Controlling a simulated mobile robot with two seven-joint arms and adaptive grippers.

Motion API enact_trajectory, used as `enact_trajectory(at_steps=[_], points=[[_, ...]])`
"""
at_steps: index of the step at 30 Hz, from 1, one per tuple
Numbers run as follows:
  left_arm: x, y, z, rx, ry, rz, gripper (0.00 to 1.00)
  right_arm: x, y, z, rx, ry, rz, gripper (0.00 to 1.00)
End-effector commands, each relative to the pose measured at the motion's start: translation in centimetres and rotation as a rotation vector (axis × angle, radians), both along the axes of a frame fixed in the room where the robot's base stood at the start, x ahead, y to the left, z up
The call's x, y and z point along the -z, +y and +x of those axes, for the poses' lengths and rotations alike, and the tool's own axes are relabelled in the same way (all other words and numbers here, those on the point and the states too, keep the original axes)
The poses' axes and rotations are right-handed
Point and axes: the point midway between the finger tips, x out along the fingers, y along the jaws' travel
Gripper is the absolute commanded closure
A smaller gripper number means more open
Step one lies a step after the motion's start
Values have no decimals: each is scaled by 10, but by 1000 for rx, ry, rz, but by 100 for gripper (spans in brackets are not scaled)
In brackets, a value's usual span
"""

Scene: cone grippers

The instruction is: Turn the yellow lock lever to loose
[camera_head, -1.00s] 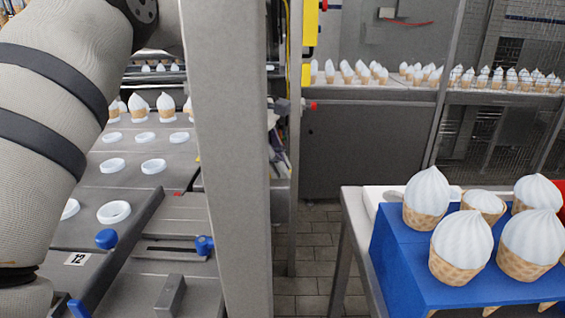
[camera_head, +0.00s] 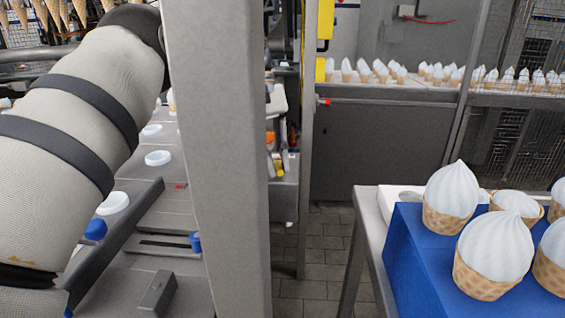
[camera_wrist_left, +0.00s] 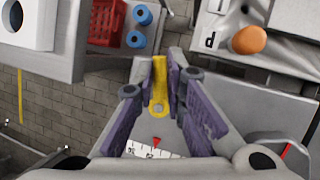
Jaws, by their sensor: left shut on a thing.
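The yellow lock lever (camera_wrist_left: 158,90) shows in the left wrist view, near the middle, with its long part running up the picture and a round end below. My left gripper (camera_wrist_left: 158,70) has its purple-padded fingers on either side of the lever and is shut on it. Below the lever is a white scale strip (camera_wrist_left: 152,149) with a small red pointer. In the head view my left arm comes in from the left; its gripper and the lever are hidden there. My right gripper is in neither view.
In the head view a thick grey post (camera_head: 215,150) stands beside my left arm. A blue stand (camera_head: 415,265) with ice-cream cones is at the right. The wrist view shows a red crate (camera_wrist_left: 101,22) and an orange knob (camera_wrist_left: 249,40). Tiled floor (camera_head: 318,250) lies between the machines.

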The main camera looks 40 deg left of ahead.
Motion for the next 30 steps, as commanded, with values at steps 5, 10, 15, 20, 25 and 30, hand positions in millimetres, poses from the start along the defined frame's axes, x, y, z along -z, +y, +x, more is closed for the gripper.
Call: enact_trajectory(at_steps=[5, 10, 15, 20, 25, 30], points=[[2, 2, -1, 69, 2, 1, 100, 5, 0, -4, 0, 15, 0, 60], [1, 3, -1, 106, 2, 2, 100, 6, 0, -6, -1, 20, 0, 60], [1, 3, -2, 118, 2, 1, 100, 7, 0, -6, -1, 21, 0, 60], [0, 3, -2, 119, 1, 1, 100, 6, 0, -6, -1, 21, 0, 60], [0, 3, -2, 119, 1, 1, 100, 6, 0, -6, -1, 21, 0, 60], [0, 3, -2, 119, 1, 1, 80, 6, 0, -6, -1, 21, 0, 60]])
